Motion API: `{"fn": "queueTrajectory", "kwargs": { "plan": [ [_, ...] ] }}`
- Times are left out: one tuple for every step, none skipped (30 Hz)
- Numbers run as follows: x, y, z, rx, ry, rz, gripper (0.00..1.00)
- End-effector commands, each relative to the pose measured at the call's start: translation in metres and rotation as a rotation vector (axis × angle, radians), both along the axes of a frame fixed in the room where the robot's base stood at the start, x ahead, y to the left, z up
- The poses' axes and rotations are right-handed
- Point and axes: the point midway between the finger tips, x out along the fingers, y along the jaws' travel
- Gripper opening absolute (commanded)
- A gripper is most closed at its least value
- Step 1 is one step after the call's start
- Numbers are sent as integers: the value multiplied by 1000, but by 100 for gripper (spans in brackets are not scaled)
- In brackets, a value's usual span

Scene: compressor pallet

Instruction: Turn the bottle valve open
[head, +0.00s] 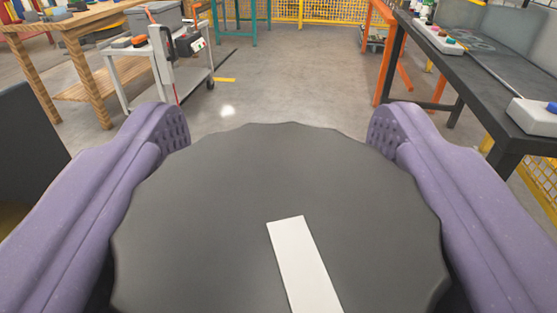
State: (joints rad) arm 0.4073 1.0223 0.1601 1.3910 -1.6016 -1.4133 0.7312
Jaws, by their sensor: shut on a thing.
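The bottle valve's handwheel (210,220) is a large dark grey disc with a scalloped rim. It fills the lower middle of the head view. A white stripe (303,262) on its face runs from near the centre down to the bottom edge, leaning a little to the right. My gripper (279,128) has two purple fingers, one on each side of the wheel. It is shut on the handwheel, with the ridged finger pads by the wheel's far left and far right rim. The bottle and the valve body below are hidden.
A wooden workbench (75,22) and a grey cart (148,65) stand at the upper left. A dark table (490,75) with several items is at the right, near an orange frame (378,50). A yellow fence (320,10) is at the back. The floor (270,85) between is clear.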

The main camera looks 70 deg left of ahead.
Motion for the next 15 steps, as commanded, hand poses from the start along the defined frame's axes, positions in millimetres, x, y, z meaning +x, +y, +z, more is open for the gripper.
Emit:
{"fn": "queueTrajectory", "kwargs": {
  "plan": [
    [0, 0, 0, 0, -1, 21, 32],
    [0, 0, 0, 0, 0, 32, 32],
    [0, 1, 0, 0, 0, 47, 32],
    [-1, 1, 0, 0, 0, 56, 32],
    [0, 1, 0, 0, -1, 63, 32],
    [0, 1, 0, 1, -1, 72, 32],
    [-1, 1, 0, 1, 0, 78, 32],
    [-1, 1, 0, 1, 0, 83, 32],
    [-1, 1, 0, 1, 0, 88, 32],
    [-1, 1, 0, 0, 0, 91, 32],
    [-1, 1, 0, 0, 0, 93, 32],
    [-1, 1, 0, 0, 1, 94, 32],
    [-1, 1, 0, 0, 1, 95, 32],
    [-1, 1, 0, 0, 0, 95, 32],
    [-1, 1, 0, 0, 0, 95, 32]
  ]
}}
